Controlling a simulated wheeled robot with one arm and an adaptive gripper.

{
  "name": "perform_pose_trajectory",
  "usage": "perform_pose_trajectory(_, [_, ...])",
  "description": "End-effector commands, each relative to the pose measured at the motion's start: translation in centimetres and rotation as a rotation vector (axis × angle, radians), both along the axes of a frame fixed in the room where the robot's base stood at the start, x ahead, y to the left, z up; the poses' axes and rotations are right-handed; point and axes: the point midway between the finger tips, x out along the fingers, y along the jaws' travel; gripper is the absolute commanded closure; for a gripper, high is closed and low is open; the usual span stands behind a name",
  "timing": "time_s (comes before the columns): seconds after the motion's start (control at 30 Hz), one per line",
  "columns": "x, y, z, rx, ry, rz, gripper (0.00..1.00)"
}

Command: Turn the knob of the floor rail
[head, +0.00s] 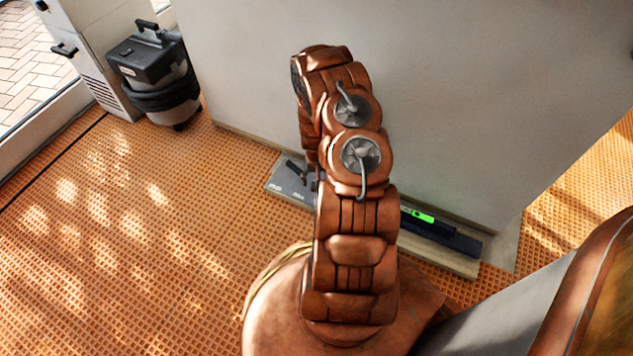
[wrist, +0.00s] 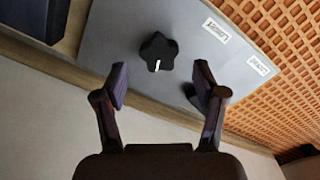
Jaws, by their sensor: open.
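The knob (wrist: 158,52) is black and star-shaped with a short white mark pointing toward the bottom of the wrist view. It sits on a grey plate (wrist: 115,45) with two white labels, whose print is too small to read surely. My gripper (wrist: 160,83) is open, its two dark fingers apart. The knob shows beyond the gap between the fingertips, and nothing is held. In the head view the floor rail (head: 455,262) lies along the wall foot, partly hidden by my arm. The grey plate (head: 284,184) is at its left end. I cannot surely pick out the knob there.
A pale wall (head: 480,100) rises close behind the rail. A bright green strip (head: 417,214) shows on the rail's dark right part. A black and grey canister machine (head: 155,75) stands at the back left by a pale cabinet. The orange textured floor (head: 130,230) is clear at left.

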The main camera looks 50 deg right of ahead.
Motion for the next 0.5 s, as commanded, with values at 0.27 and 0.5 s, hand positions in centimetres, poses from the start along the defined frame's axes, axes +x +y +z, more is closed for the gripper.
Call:
perform_pose_trajectory(0.27, [0.2, -0.1, 3.7, -0.002, -0.003, 0.001, 0.30])
perform_pose_trajectory(0.5, [0.1, 0.0, 6.7, 0.000, 0.000, 0.000, 0.30])
